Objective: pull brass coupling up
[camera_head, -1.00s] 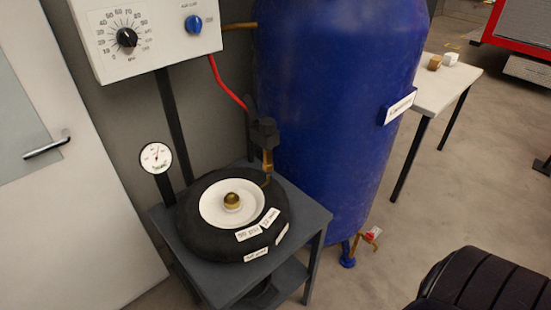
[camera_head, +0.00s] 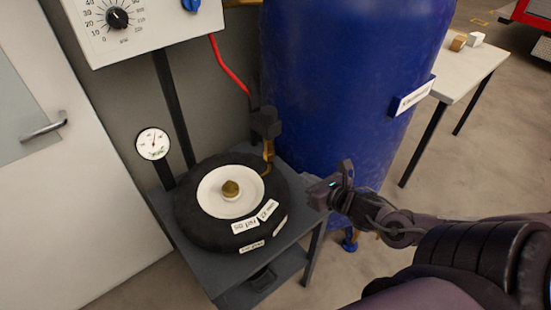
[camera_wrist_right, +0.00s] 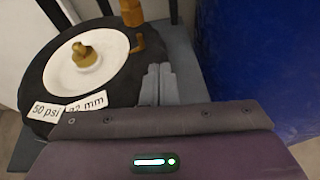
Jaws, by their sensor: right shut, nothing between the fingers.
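The brass coupling (camera_head: 268,150) is a brass cylinder below a black fitting, at the back right edge of the tyre. A bent brass stem runs below it. In the right wrist view the brass cylinder (camera_wrist_right: 132,12) shows at the top, cut off by the frame edge. My right gripper (camera_head: 318,192) is to the right of the tyre and stand, apart from the coupling. Its grey fingers (camera_wrist_right: 158,84) are shut and empty, pointing towards the tyre's edge. My left gripper is not in view.
The black tyre (camera_head: 188,218) with a white hub and brass knob (camera_head: 230,189) lies on a grey stand (camera_head: 296,228). A large blue tank (camera_head: 345,100) stands close behind. A gauge (camera_head: 153,144) stands left; a red hose (camera_head: 228,68) hangs above.

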